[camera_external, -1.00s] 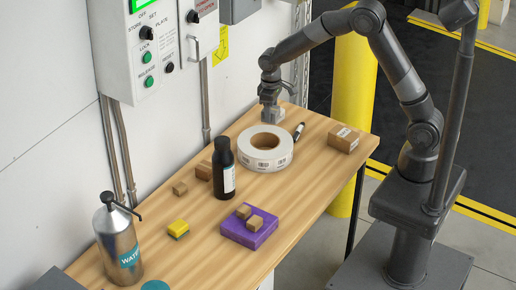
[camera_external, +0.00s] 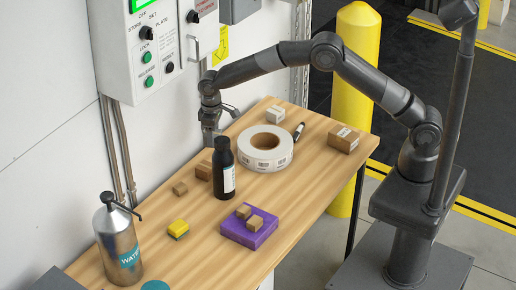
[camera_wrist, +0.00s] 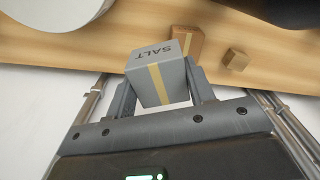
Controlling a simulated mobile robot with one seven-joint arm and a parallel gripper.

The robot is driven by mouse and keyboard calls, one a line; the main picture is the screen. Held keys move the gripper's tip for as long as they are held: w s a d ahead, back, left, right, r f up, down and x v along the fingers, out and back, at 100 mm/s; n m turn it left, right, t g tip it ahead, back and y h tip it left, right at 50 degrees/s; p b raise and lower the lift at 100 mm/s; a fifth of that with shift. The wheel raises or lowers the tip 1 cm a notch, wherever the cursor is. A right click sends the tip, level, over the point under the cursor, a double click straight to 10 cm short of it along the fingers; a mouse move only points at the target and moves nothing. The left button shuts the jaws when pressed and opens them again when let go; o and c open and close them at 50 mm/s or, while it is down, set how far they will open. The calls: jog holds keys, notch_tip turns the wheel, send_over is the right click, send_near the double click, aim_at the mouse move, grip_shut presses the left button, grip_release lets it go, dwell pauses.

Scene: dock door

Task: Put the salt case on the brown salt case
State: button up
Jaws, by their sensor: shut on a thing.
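My gripper (camera_external: 210,138) is shut on the grey salt case (camera_wrist: 160,75), seen in the wrist view with SALT lettering and a tan tape stripe. In the external view the gripper is near the wall, above the table's back edge, and the case is hard to tell from the fingers. A brown case (camera_external: 203,171), likely the brown salt case, lies on the table below the gripper, behind the black bottle. It shows just past the held case in the wrist view (camera_wrist: 189,40), partly hidden. The two cases look apart.
A black bottle (camera_external: 224,172) stands close in front of the brown case. A small brown block (camera_external: 180,188) lies left of it. A white tape roll (camera_external: 284,157) is to the right. A white box (camera_external: 276,115) is at the far end. The wall (camera_external: 50,130) is close behind.

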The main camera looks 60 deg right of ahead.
send_over(205, 166)
notch_tip(205, 166, down, 3)
jog(key=shift+r, duration=0.1)
jog(key=shift+f, duration=2)
jog(key=shift+f, duration=0.1)
jog(key=o, duration=1.1)
jog(key=shift+c, duration=0.2)
notch_tip(205, 166, up, 12)
jog(key=shift+d, duration=0.1)
